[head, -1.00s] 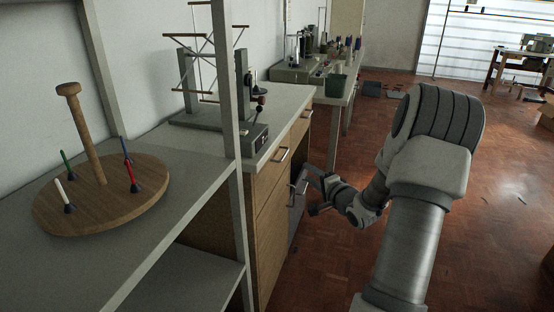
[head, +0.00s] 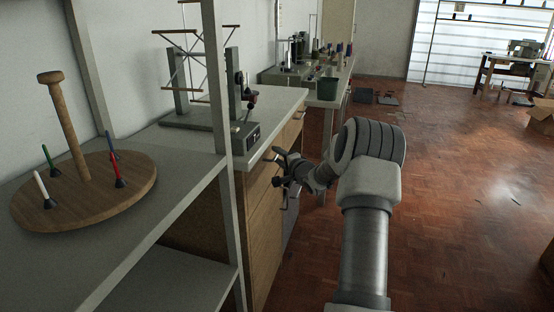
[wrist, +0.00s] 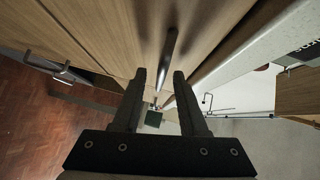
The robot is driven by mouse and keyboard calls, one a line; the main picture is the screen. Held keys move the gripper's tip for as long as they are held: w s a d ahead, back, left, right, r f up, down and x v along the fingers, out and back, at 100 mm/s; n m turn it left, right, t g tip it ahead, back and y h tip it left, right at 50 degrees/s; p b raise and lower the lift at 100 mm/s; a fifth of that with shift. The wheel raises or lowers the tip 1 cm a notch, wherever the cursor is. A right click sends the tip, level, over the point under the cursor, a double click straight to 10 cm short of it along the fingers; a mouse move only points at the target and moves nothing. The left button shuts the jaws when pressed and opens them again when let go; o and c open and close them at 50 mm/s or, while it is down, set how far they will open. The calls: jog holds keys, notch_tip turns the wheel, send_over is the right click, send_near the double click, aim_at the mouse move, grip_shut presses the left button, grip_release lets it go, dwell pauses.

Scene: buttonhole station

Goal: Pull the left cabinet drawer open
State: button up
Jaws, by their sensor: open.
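The wooden cabinet (head: 262,200) stands at the middle of the head view, its drawer fronts facing right. My gripper (head: 278,168) is at the left upper drawer front, hiding most of its handle. In the wrist view the dark bar handle (wrist: 170,50) of that drawer (wrist: 143,35) lies just beyond and between my two fingertips (wrist: 160,76). The fingers are open, with a gap between them. I cannot tell whether either finger touches the bar. The drawer front looks flush with the cabinet.
A grey shelf rack (head: 225,100) with a round wooden spool stand (head: 85,190) is at near left. A grey device with a thread winder (head: 205,115) stands on the cabinet top. Another handle (head: 300,113) is farther along.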

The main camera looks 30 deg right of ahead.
jog(key=shift+w, duration=0.55)
grip_shut()
dwell(1.1)
